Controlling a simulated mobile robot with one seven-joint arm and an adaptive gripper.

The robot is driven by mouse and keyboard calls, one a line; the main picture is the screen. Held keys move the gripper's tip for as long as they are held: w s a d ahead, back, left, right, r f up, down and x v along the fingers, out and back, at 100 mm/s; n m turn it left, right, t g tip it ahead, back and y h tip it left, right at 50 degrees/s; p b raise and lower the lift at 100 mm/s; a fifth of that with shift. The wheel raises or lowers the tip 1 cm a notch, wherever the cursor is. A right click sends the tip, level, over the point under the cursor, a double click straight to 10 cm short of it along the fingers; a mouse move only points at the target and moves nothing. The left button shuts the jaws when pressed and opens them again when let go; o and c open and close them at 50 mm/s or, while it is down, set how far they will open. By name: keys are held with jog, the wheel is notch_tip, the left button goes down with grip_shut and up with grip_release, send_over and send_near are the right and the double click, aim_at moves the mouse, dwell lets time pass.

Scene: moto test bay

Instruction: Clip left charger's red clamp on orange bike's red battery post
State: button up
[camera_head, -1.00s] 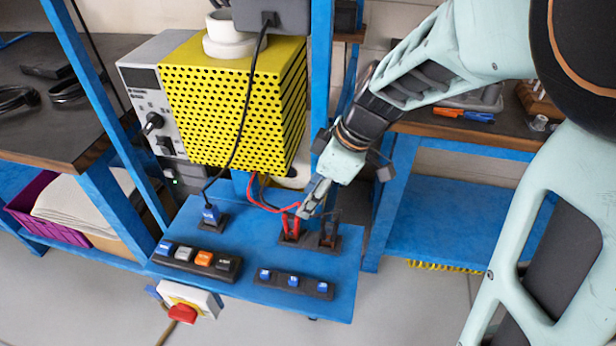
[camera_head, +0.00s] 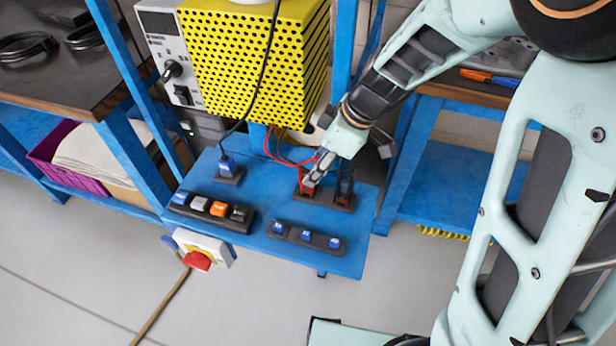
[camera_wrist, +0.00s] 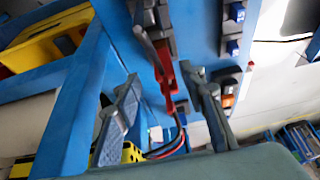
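The red clamp (camera_head: 305,178) stands upright in a dark holder on the blue shelf of the charger cart, with a red cable behind it. My gripper (camera_head: 313,182) is down at this clamp. In the wrist view, my gripper (camera_wrist: 160,75) is open, with the red clamp (camera_wrist: 165,80) between its two fingers and gaps visible on both sides. A black clamp (camera_head: 345,184) stands in the holder just right of the red one. The yellow perforated charger (camera_head: 250,70) sits above the shelf. The orange bike and its battery post are not in view.
The blue cart shelf (camera_head: 262,205) also carries a row of switches (camera_head: 212,209) and a row of blue buttons (camera_head: 306,236). A red stop button (camera_head: 198,261) hangs at its front. Blue uprights flank the charger. The floor in front is clear.

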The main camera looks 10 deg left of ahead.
jog(key=x, duration=0.5)
jog(key=shift+s+f, duration=0.1)
jog(key=shift+s, duration=0.25)
grip_shut()
